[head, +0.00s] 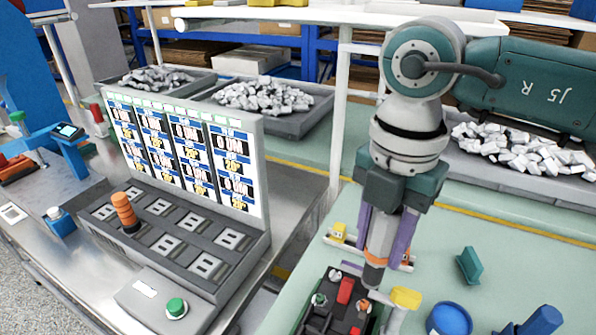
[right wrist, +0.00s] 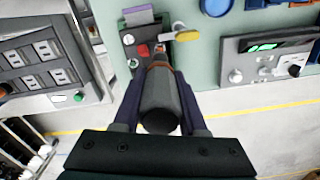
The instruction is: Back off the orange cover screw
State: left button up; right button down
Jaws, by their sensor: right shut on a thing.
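My right gripper (head: 384,235) is shut on a grey cylindrical driver (head: 381,236) with an orange band near its lower end. The driver points down at a dark device (head: 322,322) that has a red part and several small knobs on top. In the right wrist view the driver (right wrist: 160,97) lies between the purple fingers of the gripper (right wrist: 160,112), its tip over the dark device (right wrist: 130,54). My left gripper is not in view.
A yellow-topped part (head: 405,298) stands close beside the driver. A green wedge (head: 469,265) and a blue round container (head: 449,319) lie to the right on the green mat. A panel with labels (head: 190,150) and an orange ribbed piece (head: 124,209) stand left.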

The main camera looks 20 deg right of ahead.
aim_at(373, 269)
notch_tip(373, 269, down, 5)
jog(key=b, duration=0.3)
jog(key=shift+f+b, duration=0.1)
jog(key=shift+b, duration=0.25)
dwell(0.8)
jog(key=shift+f, duration=0.15)
dwell(0.4)
